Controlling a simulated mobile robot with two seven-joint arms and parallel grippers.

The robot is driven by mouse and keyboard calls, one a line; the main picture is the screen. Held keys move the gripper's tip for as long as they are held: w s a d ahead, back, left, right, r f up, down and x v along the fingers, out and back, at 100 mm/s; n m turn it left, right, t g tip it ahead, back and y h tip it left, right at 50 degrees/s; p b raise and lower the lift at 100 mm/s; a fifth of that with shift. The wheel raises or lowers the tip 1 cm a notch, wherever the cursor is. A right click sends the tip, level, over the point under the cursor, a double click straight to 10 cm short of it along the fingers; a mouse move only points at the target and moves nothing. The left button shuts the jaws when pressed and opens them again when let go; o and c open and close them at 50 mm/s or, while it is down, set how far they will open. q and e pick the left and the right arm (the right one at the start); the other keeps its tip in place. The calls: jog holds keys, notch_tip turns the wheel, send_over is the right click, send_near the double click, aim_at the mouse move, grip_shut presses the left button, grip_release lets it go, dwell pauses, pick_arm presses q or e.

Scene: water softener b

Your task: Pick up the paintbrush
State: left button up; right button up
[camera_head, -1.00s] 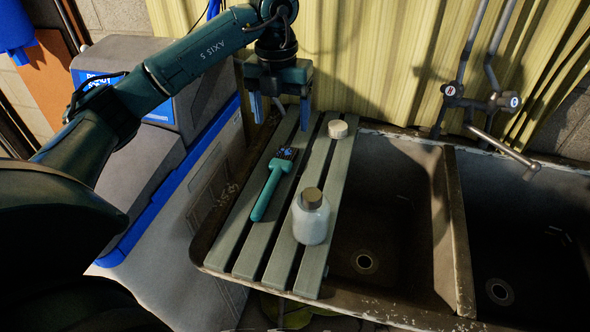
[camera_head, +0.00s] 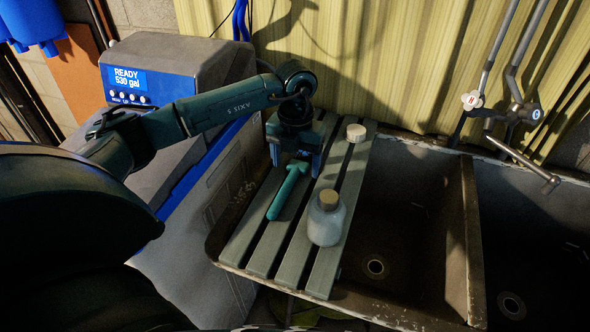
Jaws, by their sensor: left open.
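The paintbrush has a teal handle (camera_head: 287,195) and lies on a slatted board (camera_head: 249,235) over the left end of the sink. Its handle points towards the front, and its bristle end is hidden under my left gripper. My left gripper (camera_head: 295,171) is open, with its fingers pointing down on either side of the brush's far end. I cannot tell whether the fingers touch the brush or the board. My right gripper is not in view.
A bottle with a tan cap (camera_head: 326,218) stands on the board right of the brush. A small round cap or puck (camera_head: 356,132) lies at the back. The sink basins (camera_head: 395,220) and taps (camera_head: 521,115) are to the right. A grey and blue water softener (camera_head: 180,75) stands left.

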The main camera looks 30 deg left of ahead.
pick_arm(q)
jog(key=shift+f, duration=0.45)
jog(key=shift+c, duration=0.2)
jog(key=shift+r, duration=0.1)
jog(key=c, duration=1)
